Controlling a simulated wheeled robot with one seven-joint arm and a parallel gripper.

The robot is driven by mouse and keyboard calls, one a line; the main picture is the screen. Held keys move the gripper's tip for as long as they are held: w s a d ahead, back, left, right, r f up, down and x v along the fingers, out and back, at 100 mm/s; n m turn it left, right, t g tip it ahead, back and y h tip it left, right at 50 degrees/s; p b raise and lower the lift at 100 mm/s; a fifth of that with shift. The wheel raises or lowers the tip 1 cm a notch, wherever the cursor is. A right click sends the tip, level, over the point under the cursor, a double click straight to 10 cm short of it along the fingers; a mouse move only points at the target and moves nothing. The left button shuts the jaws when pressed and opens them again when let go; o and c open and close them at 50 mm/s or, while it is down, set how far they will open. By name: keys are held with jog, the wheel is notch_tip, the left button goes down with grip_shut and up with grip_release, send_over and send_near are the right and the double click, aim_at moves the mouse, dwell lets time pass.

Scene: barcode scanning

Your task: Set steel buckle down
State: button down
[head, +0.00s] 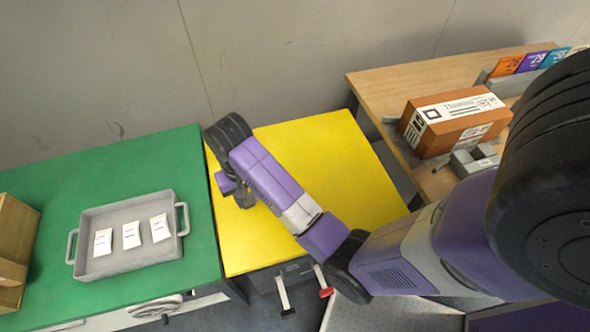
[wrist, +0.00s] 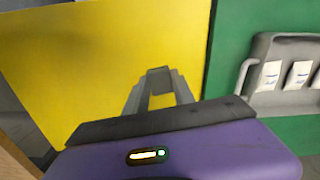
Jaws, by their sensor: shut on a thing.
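My gripper (head: 243,200) points down over the left part of the yellow tabletop (head: 350,170). In the wrist view my gripper (wrist: 158,82) has its grey fingers closed around a small grey piece, which I take to be the steel buckle (wrist: 158,71). The buckle sits between the fingertips, and yellow surface shows behind it. In the head view the buckle is too small and too covered by the gripper to make out. I cannot tell whether it touches the tabletop.
A green table (head: 150,165) adjoins at the left, with a grey tray (head: 110,257) holding three white packets. A wooden table (head: 440,75) at the right bears an orange-brown box (head: 455,122) and a rack of coloured packs. Most of the yellow top is clear.

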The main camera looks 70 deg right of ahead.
jog(key=s+d+r+m+p, duration=0.1)
jog(key=s+d+r+m, duration=0.1)
jog(key=s+d+m, duration=0.45)
notch_tip(320, 180, up, 5)
jog(key=m+p, duration=0.4)
jog(key=m, duration=1)
send_over(351, 192)
jog(key=shift+n, duration=0.25)
notch_tip(351, 192, down, 16)
jog(key=b, duration=0.5)
jog(key=shift+r, duration=0.15)
jog(key=shift+f, duration=2.35)
